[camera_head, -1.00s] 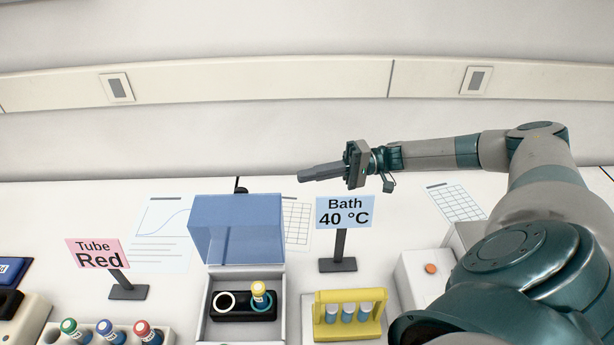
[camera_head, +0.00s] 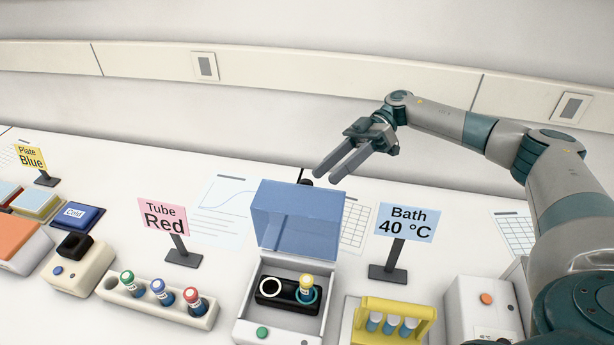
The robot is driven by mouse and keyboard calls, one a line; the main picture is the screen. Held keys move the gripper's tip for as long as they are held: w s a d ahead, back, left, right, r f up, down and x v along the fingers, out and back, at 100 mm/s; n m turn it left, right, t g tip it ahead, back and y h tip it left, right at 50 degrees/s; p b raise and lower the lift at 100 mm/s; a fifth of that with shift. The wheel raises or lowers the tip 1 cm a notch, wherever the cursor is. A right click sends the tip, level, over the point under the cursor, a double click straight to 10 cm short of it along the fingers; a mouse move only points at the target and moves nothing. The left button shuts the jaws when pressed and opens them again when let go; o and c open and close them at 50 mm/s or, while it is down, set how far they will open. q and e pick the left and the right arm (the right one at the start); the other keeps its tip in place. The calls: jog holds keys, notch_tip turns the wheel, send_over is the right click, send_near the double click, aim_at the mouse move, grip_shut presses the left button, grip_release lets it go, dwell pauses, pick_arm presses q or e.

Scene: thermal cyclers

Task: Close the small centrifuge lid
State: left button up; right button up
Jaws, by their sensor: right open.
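The small centrifuge (camera_head: 278,332) is a white box on the bench, with a translucent blue lid (camera_head: 298,218) standing open at its back. Inside it, a black rotor (camera_head: 284,299) has one empty white-ringed hole and one yellow-capped tube (camera_head: 306,286). My right gripper (camera_head: 325,177) hangs above and behind the lid's upper right edge, fingers pointing down-left. It is open and empty, with a gap between its two fingers. Whether it touches the lid is hard to tell, but it looks apart. My left gripper is not in view.
A "Bath 40 °C" sign (camera_head: 406,224) and a yellow tube rack (camera_head: 395,311) stand right of the centrifuge. A "Tube Red" sign (camera_head: 164,219) and a white rack (camera_head: 136,295) with capped tubes are left. Papers lie flat behind. A white device (camera_head: 480,312) is at right.

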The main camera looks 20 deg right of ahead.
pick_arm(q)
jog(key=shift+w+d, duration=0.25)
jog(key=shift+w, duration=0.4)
pick_arm(e)
jog(key=w+r+n+h, duration=0.9)
jog(key=r+n+h, duration=0.2)
jog(key=r+n, duration=0.1)
jog(key=shift+a+r+n+h, duration=0.3)
jog(key=shift+n, duration=0.3)
jog(key=shift+f, duration=0.1)
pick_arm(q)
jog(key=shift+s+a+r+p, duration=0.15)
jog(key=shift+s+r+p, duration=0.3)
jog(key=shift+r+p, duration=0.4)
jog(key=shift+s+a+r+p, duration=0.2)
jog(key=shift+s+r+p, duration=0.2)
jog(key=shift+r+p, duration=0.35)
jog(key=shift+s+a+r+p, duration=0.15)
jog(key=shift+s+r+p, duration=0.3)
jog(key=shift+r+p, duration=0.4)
pick_arm(e)
jog(key=shift+t, duration=0.3)
jog(key=shift+x, duration=8.7)
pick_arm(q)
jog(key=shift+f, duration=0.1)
pick_arm(e)
jog(key=shift+s+a, duration=0.1)
jog(key=shift+s, duration=0.1)
